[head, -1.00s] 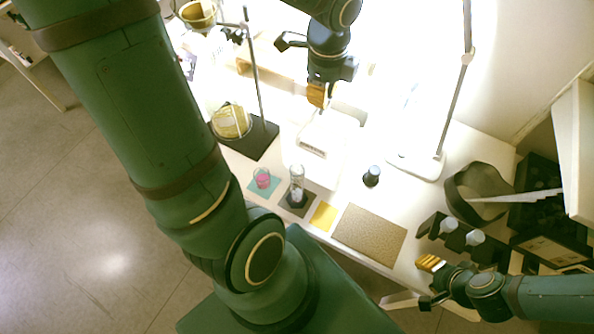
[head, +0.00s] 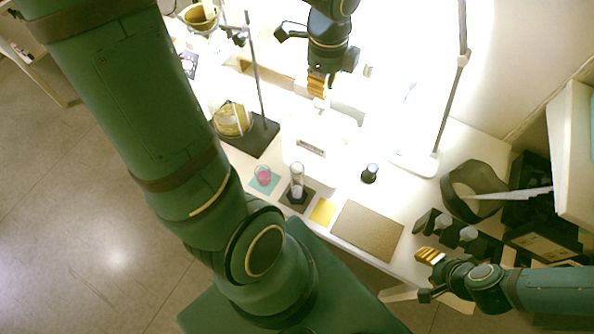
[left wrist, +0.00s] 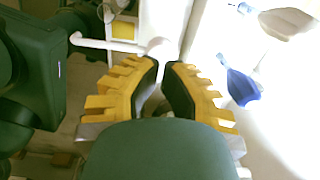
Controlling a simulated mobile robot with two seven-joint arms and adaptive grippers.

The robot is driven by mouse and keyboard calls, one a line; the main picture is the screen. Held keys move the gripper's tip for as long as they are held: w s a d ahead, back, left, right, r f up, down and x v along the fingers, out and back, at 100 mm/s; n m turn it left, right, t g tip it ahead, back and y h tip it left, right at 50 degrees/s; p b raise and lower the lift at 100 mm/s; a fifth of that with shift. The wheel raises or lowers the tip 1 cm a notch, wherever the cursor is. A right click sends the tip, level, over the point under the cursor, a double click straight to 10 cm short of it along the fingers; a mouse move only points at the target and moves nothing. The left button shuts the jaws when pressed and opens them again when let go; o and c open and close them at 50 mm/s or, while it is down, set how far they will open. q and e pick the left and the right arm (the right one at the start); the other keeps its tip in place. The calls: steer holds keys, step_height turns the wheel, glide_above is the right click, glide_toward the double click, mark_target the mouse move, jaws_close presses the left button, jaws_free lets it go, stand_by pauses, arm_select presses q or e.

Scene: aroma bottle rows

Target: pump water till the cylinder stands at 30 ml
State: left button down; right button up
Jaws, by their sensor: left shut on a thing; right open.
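The clear measuring cylinder (head: 297,177) stands upright on a dark square base near the table's front edge. Its marks and water level are too small to read. A white pump unit (head: 312,149) stands behind it, partly washed out by the light. My left gripper (head: 318,95) is above the unit, with a white piece showing just under its fingertips. In the left wrist view its yellow fingers (left wrist: 161,66) are close together at a white rounded knob (left wrist: 160,47) with a white spout (left wrist: 105,43). My right gripper (head: 430,256) is open and empty by the table's front right.
A beaker with pink liquid (head: 263,175), a yellow pad (head: 322,212) and a brown mat (head: 367,230) lie along the front. A dark-based bottle (head: 369,173), a lamp stand (head: 416,163), a ring stand (head: 250,140) and a black rack (head: 458,233) stand around.

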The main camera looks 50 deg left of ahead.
arm_select(q)
steer(key=shift+f+b, duration=1.45)
steer(key=shift+f, duration=0.65)
arm_select(e)
steer(key=shift+f, duration=1.45)
arm_select(q)
steer(key=shift+r, duration=0.1)
arm_select(e)
steer(key=shift+r, duration=0.1)
arm_select(q)
steer(key=shift+r+p, duration=1.9)
steer(key=shift+r, duration=0.1)
arm_select(e)
steer(key=shift+r, duration=1.85)
arm_select(q)
step_height(320, 180, up, 6)
steer(key=p, duration=0.5)
arm_select(e)
step_height(320, 180, up, 5)
steer(key=shift+r, duration=0.2)
steer(key=shift+s, duration=0.1)
